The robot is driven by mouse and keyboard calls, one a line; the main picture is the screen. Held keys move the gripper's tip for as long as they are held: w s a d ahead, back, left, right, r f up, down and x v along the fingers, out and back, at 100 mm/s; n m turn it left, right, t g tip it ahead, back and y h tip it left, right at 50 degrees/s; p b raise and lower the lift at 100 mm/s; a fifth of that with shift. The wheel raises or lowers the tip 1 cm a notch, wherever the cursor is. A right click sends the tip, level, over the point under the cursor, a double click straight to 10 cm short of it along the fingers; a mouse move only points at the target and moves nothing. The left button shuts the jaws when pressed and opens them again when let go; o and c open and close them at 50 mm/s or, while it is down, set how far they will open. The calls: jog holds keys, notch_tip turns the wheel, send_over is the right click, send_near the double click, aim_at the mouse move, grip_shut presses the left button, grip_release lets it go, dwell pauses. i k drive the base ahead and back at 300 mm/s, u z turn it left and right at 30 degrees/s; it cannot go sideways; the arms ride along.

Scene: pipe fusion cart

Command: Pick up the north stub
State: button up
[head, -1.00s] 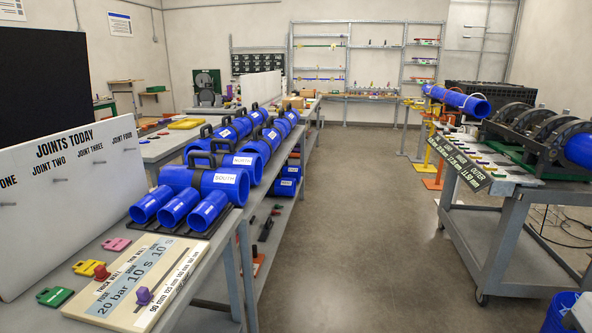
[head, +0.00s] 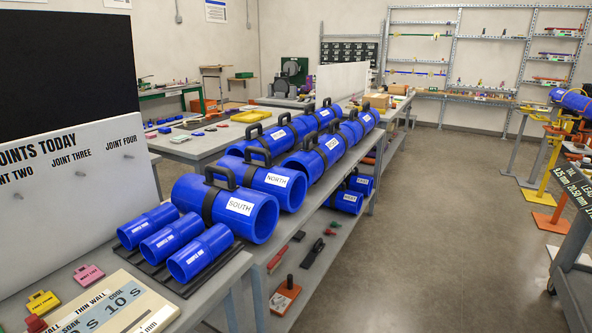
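The north stub (head: 289,189) is a thick blue pipe piece with a white label reading NORTH. It has a black strap and a black carrying handle (head: 256,156) on top. It lies on the grey bench just behind the similar south stub (head: 256,220), which hides part of it. More blue handled stubs (head: 312,165) stand behind it in a row, with labels too small to read surely. My gripper is not in view.
Several smaller blue pipes (head: 200,251) lie on a black rack at the front. A joints board (head: 80,172) stands at left. The lower shelf holds tools (head: 284,297) and labelled blue pieces (head: 346,203). The floor (head: 440,200) right of the bench is clear.

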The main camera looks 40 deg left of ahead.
aim_at(290, 186)
jog(key=u, duration=0.1)
jog(key=i, duration=1.85)
jog(key=u, duration=1.05)
jog(key=i, duration=1.05)
jog(key=u, duration=1.35)
jog(key=i, duration=0.65)
jog(key=u, duration=0.45)
